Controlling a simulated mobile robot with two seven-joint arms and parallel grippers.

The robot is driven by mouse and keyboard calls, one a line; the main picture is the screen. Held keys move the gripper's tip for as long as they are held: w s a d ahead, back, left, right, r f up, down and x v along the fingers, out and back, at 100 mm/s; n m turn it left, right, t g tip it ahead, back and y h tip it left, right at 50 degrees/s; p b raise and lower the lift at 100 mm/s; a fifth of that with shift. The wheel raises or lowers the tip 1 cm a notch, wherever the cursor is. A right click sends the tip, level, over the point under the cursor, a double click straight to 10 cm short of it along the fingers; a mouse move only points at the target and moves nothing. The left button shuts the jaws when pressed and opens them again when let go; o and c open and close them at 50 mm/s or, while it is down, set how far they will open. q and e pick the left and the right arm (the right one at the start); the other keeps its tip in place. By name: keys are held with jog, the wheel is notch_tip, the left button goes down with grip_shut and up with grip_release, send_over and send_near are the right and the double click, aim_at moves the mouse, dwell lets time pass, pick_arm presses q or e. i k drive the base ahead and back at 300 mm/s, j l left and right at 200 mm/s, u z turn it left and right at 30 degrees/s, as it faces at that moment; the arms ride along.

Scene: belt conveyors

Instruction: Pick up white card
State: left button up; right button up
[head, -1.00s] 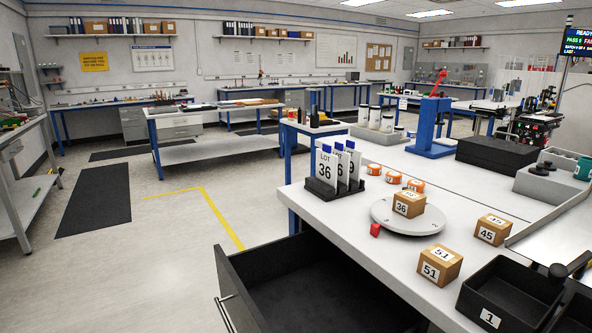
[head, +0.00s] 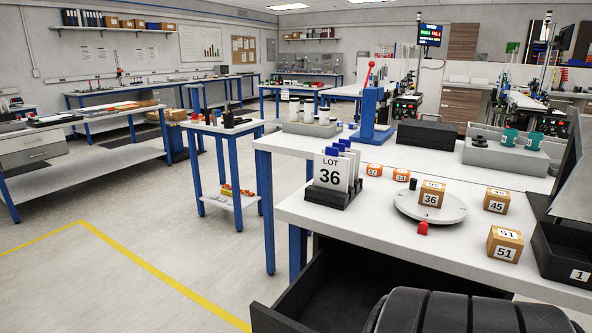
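White cards stand upright in a black slotted holder (head: 332,198) at the left end of the white workbench. The front white card (head: 331,173) reads "LOT 36" and has a blue top tab. More white cards with blue tabs stand behind it, partly hidden. A dark rounded, ridged part of my own body (head: 450,312) fills the bottom edge, over the open drawer and near the bench front. I cannot tell which arm it belongs to. No gripper fingers show, and nothing is seen touching the cards.
A black drawer (head: 335,285) hangs open below. The floor at left is clear.

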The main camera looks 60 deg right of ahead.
aim_at(331, 171)
jog(key=i+z, duration=0.55)
jog(key=z, duration=0.2)
jog(key=i+j+z, duration=0.15)
jog(key=z, duration=0.25)
jog(key=i+j+z, duration=0.35)
jog(key=l, duration=0.1)
